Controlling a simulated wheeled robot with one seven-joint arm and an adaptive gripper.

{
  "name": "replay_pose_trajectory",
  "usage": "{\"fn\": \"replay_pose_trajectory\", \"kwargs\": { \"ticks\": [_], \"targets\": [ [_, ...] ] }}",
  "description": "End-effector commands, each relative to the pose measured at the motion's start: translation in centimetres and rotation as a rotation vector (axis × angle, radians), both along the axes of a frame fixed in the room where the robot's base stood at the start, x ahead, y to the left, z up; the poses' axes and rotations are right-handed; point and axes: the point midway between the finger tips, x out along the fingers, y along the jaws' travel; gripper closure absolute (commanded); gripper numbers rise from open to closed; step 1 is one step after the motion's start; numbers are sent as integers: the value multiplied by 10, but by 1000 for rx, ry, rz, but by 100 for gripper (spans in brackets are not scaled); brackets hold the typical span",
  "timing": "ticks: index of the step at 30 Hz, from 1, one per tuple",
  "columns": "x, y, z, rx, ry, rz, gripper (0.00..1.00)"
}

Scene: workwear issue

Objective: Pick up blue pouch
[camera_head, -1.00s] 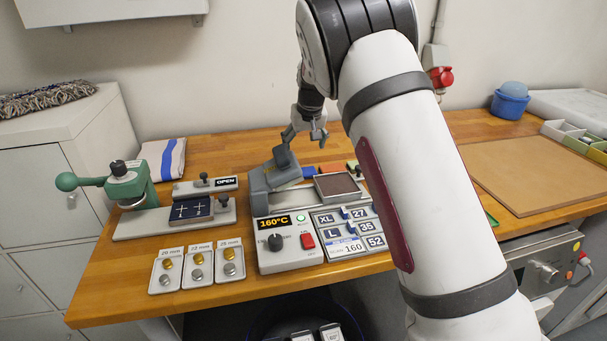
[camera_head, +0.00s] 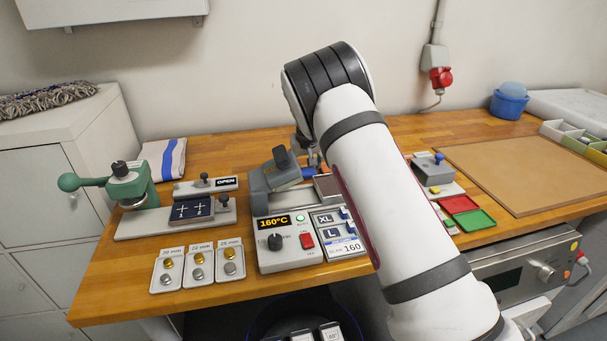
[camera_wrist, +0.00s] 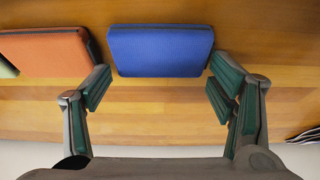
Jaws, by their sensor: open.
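The blue pouch (camera_wrist: 160,50) lies on the wooden worktop, in the upper middle of the wrist view. In the head view only a small blue bit (camera_head: 308,172) shows behind the heat press, mostly hidden by my arm. My gripper (camera_wrist: 160,88) is open and empty in the wrist view, its fingertips apart at the left and right of the pouch's near edge. I cannot tell whether they touch it. In the head view my gripper is mostly hidden behind the press and my arm.
An orange pouch (camera_wrist: 45,52) lies close left of the blue one, with a green item (camera_wrist: 6,68) beyond it. The heat press (camera_head: 290,243) stands in front of my gripper. A green hand press (camera_head: 130,188) and a folded striped towel (camera_head: 164,158) are to the left.

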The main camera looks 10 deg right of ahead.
Motion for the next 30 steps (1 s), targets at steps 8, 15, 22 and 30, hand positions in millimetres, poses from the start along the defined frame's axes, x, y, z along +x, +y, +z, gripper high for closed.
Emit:
{"fn": "replay_pose_trajectory", "kwargs": {
  "ticks": [8,15,22,30],
  "targets": [
    [0,0,0,0,0,-1,60],
    [0,0,1,0,0,-1,61],
    [1,1,18,3,-4,-1,61],
    [1,0,69,1,-4,0,61]
  ]
}}
